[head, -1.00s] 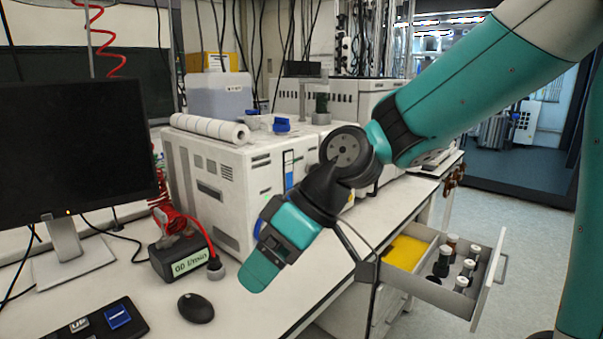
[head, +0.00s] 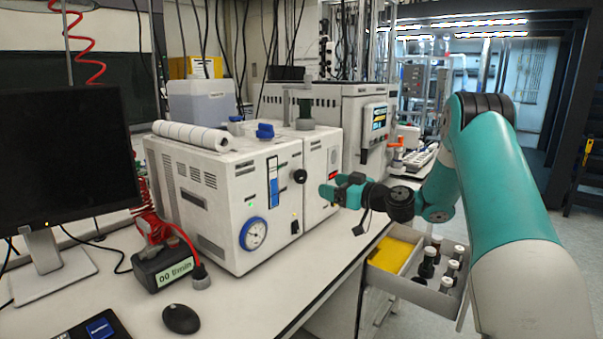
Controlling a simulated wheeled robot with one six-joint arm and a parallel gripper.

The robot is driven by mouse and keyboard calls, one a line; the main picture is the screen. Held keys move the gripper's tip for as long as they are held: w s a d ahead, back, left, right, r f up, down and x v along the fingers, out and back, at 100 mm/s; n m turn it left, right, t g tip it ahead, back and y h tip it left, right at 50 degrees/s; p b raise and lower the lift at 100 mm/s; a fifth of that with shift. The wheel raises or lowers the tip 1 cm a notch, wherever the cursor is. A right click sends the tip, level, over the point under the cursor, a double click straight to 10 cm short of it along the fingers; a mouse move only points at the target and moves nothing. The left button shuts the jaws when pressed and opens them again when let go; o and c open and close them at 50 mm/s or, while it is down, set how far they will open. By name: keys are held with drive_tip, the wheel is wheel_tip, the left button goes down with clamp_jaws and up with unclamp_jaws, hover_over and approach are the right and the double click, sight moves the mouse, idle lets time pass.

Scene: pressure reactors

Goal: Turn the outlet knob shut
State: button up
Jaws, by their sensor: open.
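A white reactor unit (head: 228,182) stands on the bench. Its front face carries a round black knob (head: 300,176), a pressure gauge with a blue rim (head: 253,233) and a blue sight strip (head: 273,180). Blue caps or knobs (head: 265,130) sit on its top. No readable label tells which knob is the outlet; the black one stands out on the front. My gripper (head: 326,189) is open and empty, in front of the right part of the unit's face. It appears just right of and slightly below the black knob, apart from it in the picture; the depth gap is hard to judge.
A monitor (head: 67,155), a mouse (head: 181,319) and a dark box with a red hose (head: 163,268) are on the left. An open drawer (head: 410,290) with a yellow tray and several bottles juts out below my arm.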

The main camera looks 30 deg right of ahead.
sight(304, 178)
drive_tip(key=p+x, duration=0.3)
drive_tip(key=x, duration=0.8)
drive_tip(key=shift+w+a, duration=0.1)
drive_tip(key=shift+w, duration=0.05)
drive_tip(key=shift+f, duration=0.1)
drive_tip(key=c, duration=0.9)
